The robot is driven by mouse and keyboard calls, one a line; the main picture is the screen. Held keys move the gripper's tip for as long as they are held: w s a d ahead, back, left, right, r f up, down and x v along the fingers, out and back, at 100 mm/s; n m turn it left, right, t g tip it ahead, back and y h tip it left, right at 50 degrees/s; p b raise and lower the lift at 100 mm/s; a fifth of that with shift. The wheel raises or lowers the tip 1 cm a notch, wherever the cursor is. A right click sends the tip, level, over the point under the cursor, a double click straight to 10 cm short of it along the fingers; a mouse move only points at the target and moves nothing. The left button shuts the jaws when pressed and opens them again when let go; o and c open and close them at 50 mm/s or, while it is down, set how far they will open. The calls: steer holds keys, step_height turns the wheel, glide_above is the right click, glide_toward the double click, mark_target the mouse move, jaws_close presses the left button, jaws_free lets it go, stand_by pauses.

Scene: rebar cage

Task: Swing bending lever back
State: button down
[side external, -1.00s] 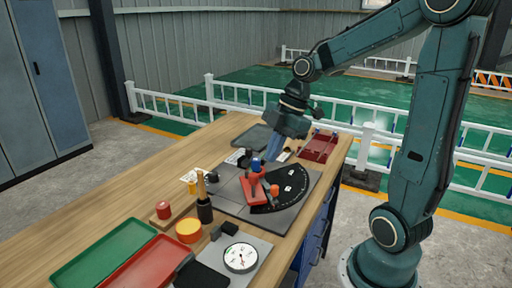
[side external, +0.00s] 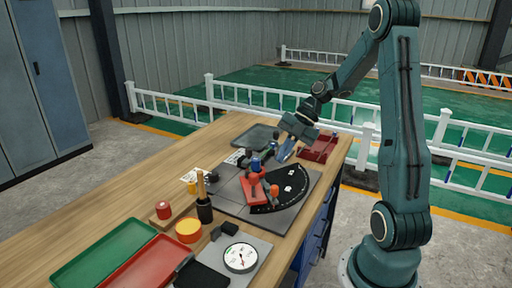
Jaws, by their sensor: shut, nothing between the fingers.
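The lever's exact angle is too small to read. My gripper (side external: 281,158) is shut and empty. It is just behind and to the right of the bender in the picture, tilted down. Whether it touches the lever cannot be told.
A green tray (side external: 85,262) and a red tray (side external: 135,275) lie at the front left. A dial gauge (side external: 240,257), a yellow-orange cylinder (side external: 189,230) and a wooden-handled tool (side external: 203,205) stand nearby. A dark red tray (side external: 320,147) and a grey tray (side external: 258,134) lie behind.

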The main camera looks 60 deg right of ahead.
mark_target(256, 183)
steer(key=shift+x, duration=5)
steer(key=shift+w+a, duration=0.1)
steer(key=shift+w+a+m+t+h, duration=0.45)
steer(key=shift+w+a+m, duration=0.2)
steer(key=shift+w+m, duration=0.25)
steer(key=w, duration=0.2)
steer(key=w+a+m, duration=0.1)
steer(key=w, duration=0.1)
steer(key=w+a+m+t+h, duration=0.1)
steer(key=w, duration=0.1)
steer(key=shift+w, duration=0.2)
steer(key=shift+w+d+m, duration=0.15)
steer(key=shift+w+m, duration=0.15)
steer(key=shift+w, duration=0.7)
steer(key=shift+r, duration=0.2)
steer(key=s+a+v, duration=0.1)
steer(key=v, duration=0.8)
steer(key=shift+s+a+r, duration=0.2)
steer(key=shift+s+a, duration=0.1)
